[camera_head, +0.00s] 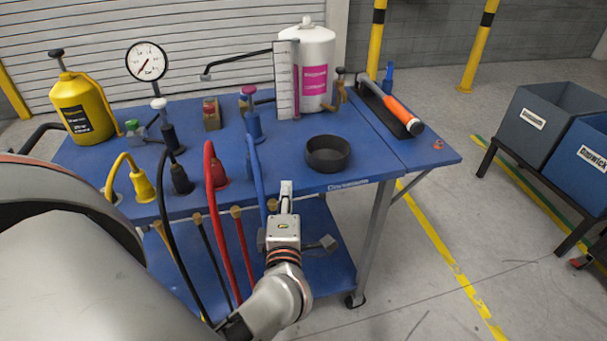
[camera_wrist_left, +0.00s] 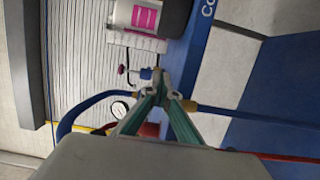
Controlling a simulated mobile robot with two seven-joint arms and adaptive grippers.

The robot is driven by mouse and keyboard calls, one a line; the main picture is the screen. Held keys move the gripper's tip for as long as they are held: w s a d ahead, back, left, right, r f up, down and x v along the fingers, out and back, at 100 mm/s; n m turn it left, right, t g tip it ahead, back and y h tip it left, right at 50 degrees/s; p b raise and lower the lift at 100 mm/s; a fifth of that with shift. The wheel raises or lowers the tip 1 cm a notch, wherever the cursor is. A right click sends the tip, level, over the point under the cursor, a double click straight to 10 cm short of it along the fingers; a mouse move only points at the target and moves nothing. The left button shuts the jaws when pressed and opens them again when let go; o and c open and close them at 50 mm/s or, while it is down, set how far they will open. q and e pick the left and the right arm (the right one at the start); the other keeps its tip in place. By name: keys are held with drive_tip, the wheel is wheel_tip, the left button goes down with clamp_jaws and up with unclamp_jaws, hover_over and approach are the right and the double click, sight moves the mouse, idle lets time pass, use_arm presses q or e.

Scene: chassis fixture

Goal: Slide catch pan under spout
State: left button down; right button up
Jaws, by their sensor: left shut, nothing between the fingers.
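The catch pan (camera_head: 328,154), a round black open dish, sits near the front edge of the blue cart top (camera_head: 372,168), right of centre. A thin black bent tube (camera_head: 238,60), perhaps the spout, reaches left beside the white cylinder (camera_head: 314,55); its downturned end is above the cart's back, well left of the pan. My left gripper (camera_head: 286,188) is shut and empty at the cart's front edge, nearer and left of the pan, apart from it. In the left wrist view its fingers (camera_wrist_left: 164,82) meet at the tips; the dark pan (camera_wrist_left: 175,16) shows beyond.
Blue (camera_head: 254,155) and red (camera_head: 213,170) hoses hang over the front edge, close left of my gripper. A gauge (camera_head: 147,61) and yellow jug (camera_head: 82,108) stand at left. An orange-handled tool (camera_head: 404,112) lies at right. The top right of the pan is clear.

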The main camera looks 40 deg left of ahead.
sight(344, 161)
use_arm(q)
drive_tip(key=x, duration=0.9)
drive_tip(key=shift+a, duration=0.2)
drive_tip(key=w+d, duration=0.2)
drive_tip(key=shift+w+f, duration=0.1)
drive_tip(key=shift+w, duration=0.2)
drive_tip(key=shift+w+d, duration=0.3)
drive_tip(key=shift+w+d, duration=0.15)
drive_tip(key=shift+w, duration=0.05)
drive_tip(key=w+d, duration=0.3)
drive_tip(key=w+d+p, duration=0.1)
drive_tip(key=w+d, duration=0.2)
drive_tip(key=w, duration=0.1)
drive_tip(key=shift+w+d+p, duration=0.1)
drive_tip(key=shift+p, duration=0.2)
drive_tip(key=shift+w+d, duration=0.3)
drive_tip(key=shift+w, duration=0.05)
